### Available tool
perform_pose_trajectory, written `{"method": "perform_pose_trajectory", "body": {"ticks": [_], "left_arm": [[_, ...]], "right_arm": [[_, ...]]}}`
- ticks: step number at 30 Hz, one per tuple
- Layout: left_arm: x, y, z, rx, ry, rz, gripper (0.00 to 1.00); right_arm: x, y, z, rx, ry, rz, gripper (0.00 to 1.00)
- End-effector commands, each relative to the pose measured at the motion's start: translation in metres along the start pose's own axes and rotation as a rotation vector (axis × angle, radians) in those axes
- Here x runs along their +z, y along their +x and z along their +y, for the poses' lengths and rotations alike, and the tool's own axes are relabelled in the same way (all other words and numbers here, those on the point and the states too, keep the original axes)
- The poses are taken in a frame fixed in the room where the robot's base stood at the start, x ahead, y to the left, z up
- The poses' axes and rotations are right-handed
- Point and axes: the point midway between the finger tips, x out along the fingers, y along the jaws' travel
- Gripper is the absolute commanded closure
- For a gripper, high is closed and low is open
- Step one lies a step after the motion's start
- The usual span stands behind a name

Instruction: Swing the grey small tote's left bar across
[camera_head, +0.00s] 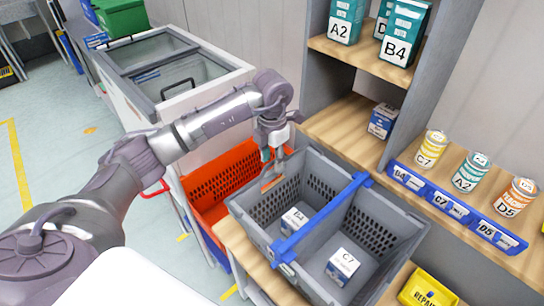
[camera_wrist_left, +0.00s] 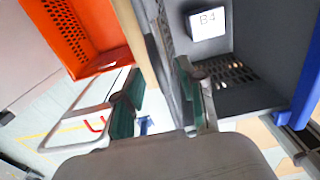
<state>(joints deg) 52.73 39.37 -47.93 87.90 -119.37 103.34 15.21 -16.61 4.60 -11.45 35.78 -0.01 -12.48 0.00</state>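The grey small tote (camera_head: 395,218) stands on a wooden surface. A blue bar (camera_head: 325,213) lies across its middle; I cannot tell whether this is one bar or two side by side. No separate blue bar shows along the tote's left rim. My left gripper (camera_head: 273,158) is at the tote's left rear rim. My right gripper is not in view.
Boxes labelled B4 (camera_head: 295,219) and C7 (camera_head: 342,266) lie inside the tote, either side of the bar. An orange tote (camera_head: 215,185) is close on the left. A shelf post (camera_head: 425,85) and several cans stand right and behind. A yellow bin (camera_head: 425,290) is at front right.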

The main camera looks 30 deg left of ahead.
Motion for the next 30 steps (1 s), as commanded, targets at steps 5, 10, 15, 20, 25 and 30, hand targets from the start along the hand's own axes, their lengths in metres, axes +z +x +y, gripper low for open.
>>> {"method": "perform_pose_trajectory", "body": {"ticks": [5, 10, 15, 20, 25, 30], "left_arm": [[0.0, 0.0, 0.0, 0.0, 0.0, 0.0, 0.79], [0.0, 0.0, 0.0, 0.0, 0.0, 0.0, 0.95], [0.0, -0.001, -0.001, 0.0, 0.001, 0.0, 0.95], [0.0, -0.009, -0.008, -0.001, 0.002, 0.0, 0.95], [0.0, -0.01, -0.013, -0.002, 0.002, 0.001, 0.95], [0.0, -0.009, -0.013, -0.002, 0.003, 0.002, 0.95]], "right_arm": [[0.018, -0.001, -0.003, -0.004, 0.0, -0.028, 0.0], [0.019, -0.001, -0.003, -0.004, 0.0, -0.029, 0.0], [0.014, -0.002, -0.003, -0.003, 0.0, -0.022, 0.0], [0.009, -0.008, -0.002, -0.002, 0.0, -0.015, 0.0], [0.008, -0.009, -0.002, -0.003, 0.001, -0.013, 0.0], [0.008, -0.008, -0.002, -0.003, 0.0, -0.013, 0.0]]}}
